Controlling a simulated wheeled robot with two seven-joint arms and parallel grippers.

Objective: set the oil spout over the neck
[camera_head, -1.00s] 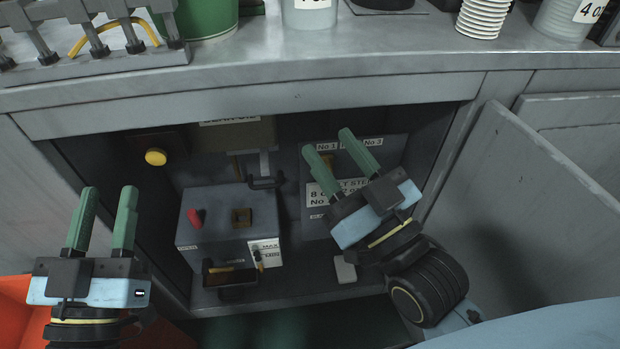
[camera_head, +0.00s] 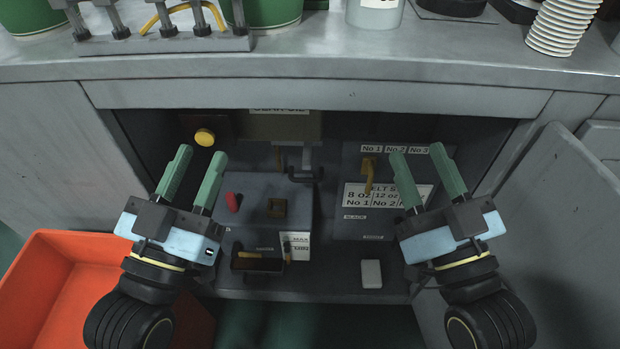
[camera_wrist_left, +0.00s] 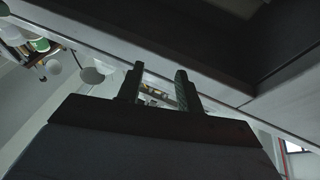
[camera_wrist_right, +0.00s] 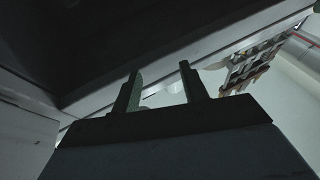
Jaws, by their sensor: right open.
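A grey box (camera_head: 265,230) stands in the open cabinet, with a dark square neck (camera_head: 276,207) on its top and a red part (camera_head: 233,201) beside it. Above and behind it hangs a drab container with a partly cut-off oil label (camera_head: 280,125). A pale vertical piece under it (camera_head: 307,158) may be the oil spout; I cannot tell for sure. My left gripper (camera_head: 194,168) is open and empty, left of the grey box. My right gripper (camera_head: 418,158) is open and empty, in front of the labelled belt box (camera_head: 350,222). Both wrist views show empty fingers.
A yellow knob (camera_head: 204,137) is at the cabinet's back left. A small tray (camera_head: 257,264) and a white block (camera_head: 371,274) are low in front. The open door (camera_head: 570,230) stands at right, an orange bin (camera_head: 50,290) at left. The counter edge (camera_head: 310,95) overhangs the cabinet.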

